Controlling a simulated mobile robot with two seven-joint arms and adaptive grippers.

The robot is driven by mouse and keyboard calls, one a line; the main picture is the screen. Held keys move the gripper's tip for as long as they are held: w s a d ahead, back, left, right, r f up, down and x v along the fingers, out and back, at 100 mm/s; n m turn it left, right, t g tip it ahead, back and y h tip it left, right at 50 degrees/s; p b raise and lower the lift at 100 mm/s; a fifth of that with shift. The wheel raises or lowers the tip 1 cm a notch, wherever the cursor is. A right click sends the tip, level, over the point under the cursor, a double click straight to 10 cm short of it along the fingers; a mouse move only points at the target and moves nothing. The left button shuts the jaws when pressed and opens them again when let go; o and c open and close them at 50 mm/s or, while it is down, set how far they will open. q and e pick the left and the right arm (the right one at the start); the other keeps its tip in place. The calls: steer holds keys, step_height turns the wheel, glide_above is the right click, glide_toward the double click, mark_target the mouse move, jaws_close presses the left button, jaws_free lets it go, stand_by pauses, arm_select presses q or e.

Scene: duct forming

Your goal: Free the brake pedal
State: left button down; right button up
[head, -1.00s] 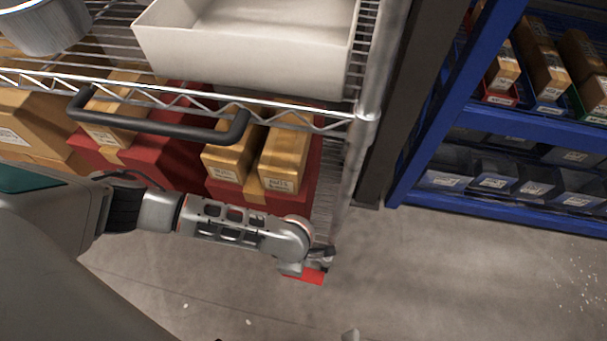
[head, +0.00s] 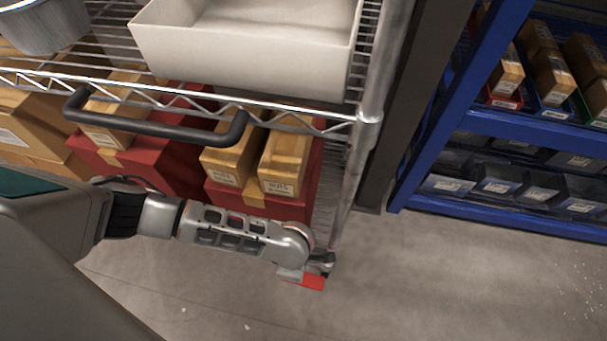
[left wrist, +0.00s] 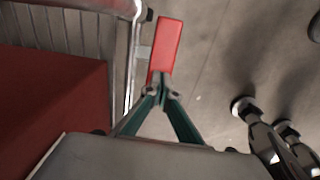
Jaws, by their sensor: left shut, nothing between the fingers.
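The red brake pedal (head: 308,282) sticks out low at the corner post of the wire cart, near the floor. It is a flat red tab in the left wrist view (left wrist: 165,46), joined to a pale bracket beside the post. My left gripper (head: 322,262) reaches down to the pedal in the head view. In the left wrist view, its green fingers (left wrist: 159,92) are shut with nothing between them. Their tips are at the pedal's near end; I cannot tell whether they touch it. My right gripper is not in view.
The wire cart's shelf (head: 110,57) holds a white bin (head: 245,62), with a black handle (head: 150,126) at its front. Cardboard boxes (head: 283,163) and red boxes (head: 170,165) stand below. A blue rack (head: 480,215) stands to the right. The floor (head: 440,280) between is clear.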

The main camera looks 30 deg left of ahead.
arm_select(q)
steer(key=shift+s+f+b, duration=0.1)
steer(key=shift+f+b, duration=0.2)
steer(key=shift+f, duration=0.25)
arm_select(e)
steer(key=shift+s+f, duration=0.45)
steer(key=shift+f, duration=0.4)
arm_select(q)
steer(key=shift+f, duration=1.3)
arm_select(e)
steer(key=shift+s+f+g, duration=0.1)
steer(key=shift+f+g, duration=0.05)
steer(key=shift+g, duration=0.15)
arm_select(q)
steer(key=shift+w+r+p, duration=0.15)
steer(key=shift+r+p, duration=0.35)
steer(key=shift+r, duration=0.25)
steer(key=shift+w+r+p, duration=0.1)
steer(key=shift+r+p, duration=0.4)
steer(key=shift+r, duration=0.25)
steer(key=shift+r+p, duration=1.5)
steer(key=shift+r, duration=0.75)
steer(key=shift+s+f, duration=0.1)
steer(key=shift+s, duration=0.05)
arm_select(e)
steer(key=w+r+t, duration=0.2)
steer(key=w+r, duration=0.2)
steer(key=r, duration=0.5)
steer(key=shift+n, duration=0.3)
